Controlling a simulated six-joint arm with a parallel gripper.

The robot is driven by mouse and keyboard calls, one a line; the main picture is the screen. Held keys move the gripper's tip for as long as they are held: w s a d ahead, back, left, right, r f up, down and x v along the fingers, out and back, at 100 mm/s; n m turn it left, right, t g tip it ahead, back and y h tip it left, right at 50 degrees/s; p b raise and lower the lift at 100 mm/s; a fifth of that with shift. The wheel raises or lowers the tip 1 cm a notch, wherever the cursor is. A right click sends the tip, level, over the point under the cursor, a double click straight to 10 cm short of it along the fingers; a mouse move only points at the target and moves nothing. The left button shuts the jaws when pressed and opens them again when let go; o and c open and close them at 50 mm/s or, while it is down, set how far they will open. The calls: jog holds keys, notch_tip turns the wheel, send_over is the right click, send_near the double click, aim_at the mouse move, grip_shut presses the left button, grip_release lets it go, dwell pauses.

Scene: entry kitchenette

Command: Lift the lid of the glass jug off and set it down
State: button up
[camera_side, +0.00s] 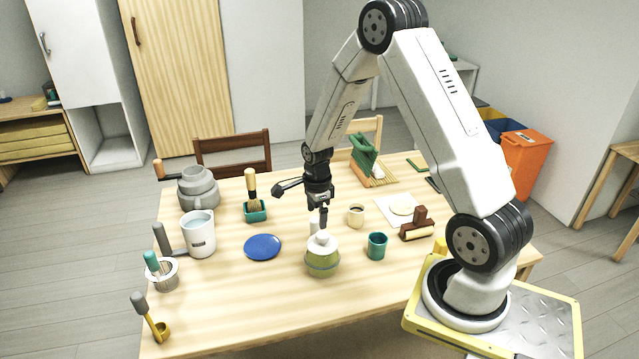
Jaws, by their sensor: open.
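The jug (322,264) looks like a rounded, olive-green vessel at the front middle of the table; no handle shows. A white lid (322,246) with a small knob sits on top of it. My gripper (323,222) points down just above the lid's knob, with its jaws open and nothing seen between them. Whether the fingertips touch the knob cannot be told from this one view.
A blue plate (262,247) lies left of the jug, and a teal cup (377,246) stands close on its right. A cream cup (356,215) and a small white item (314,226) are behind.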

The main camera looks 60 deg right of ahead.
aim_at(322, 234)
jog(key=shift+d+f+m, duration=0.8)
jog(key=shift+d+m, duration=0.25)
jog(key=shift+m, duration=0.25)
jog(key=shift+f, duration=0.1)
jog(key=shift+f, duration=1.2)
jog(key=shift+s+f, duration=0.1)
jog(key=shift+s+f, duration=0.15)
jog(key=shift+f, duration=2.35)
grip_shut()
